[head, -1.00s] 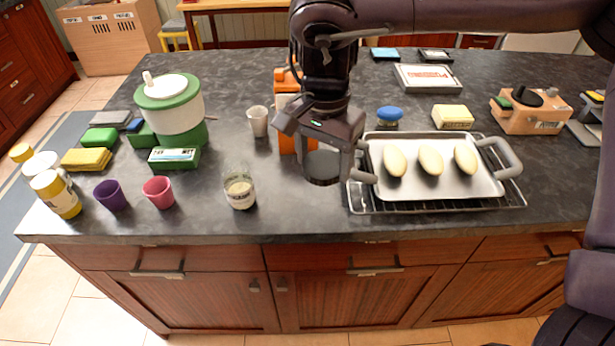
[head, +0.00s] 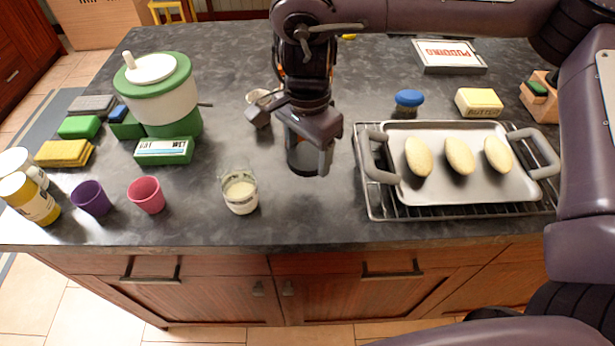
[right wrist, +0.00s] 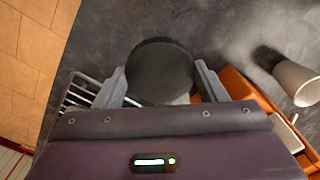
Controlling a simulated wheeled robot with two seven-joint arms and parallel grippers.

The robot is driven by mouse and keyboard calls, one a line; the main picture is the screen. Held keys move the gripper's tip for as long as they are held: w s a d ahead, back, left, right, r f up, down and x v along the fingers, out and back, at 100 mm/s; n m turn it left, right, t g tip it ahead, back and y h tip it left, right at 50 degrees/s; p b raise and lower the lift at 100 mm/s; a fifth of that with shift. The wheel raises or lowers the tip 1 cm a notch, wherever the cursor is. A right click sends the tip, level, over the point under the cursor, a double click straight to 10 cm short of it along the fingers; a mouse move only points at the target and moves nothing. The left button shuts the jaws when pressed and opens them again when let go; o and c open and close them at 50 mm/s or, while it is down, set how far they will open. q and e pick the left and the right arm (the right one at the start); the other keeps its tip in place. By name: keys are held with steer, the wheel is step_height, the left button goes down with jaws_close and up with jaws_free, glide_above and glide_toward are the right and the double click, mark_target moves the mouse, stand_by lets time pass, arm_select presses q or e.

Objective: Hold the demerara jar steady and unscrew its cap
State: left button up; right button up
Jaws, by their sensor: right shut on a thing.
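A clear glass jar (head: 240,192) with pale contents and a label too small to read stands upright near the counter's front. Its top looks open; I cannot tell for sure that it is the demerara jar. My right gripper (head: 308,160) is to the right of this jar and apart from it. It is shut on a dark round piece (head: 303,158). In the right wrist view this piece (right wrist: 160,72) shows as a flat dark disc between the fingers. I cannot tell whether it is a loose cap or a capped jar. My left gripper is not in view.
A tray (head: 470,193) with three pale oval pieces sits on a wire rack at the right. A white cup (head: 258,98) stands behind my right gripper. Pink (head: 146,195) and purple (head: 91,198) cups are left of the jar. An orange box (right wrist: 245,88) is close by.

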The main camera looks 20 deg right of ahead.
mark_target(308, 187)
step_height(308, 187, down, 7)
steer(key=shift+s+r, duration=0.1)
steer(key=shift+f, duration=0.3)
steer(key=shift+b, duration=0.35)
steer(key=o, duration=1.1)
steer(key=shift+f, duration=0.15)
step_height(308, 187, up, 12)
steer(key=shift+r+p, duration=0.2)
steer(key=shift+p, duration=0.35)
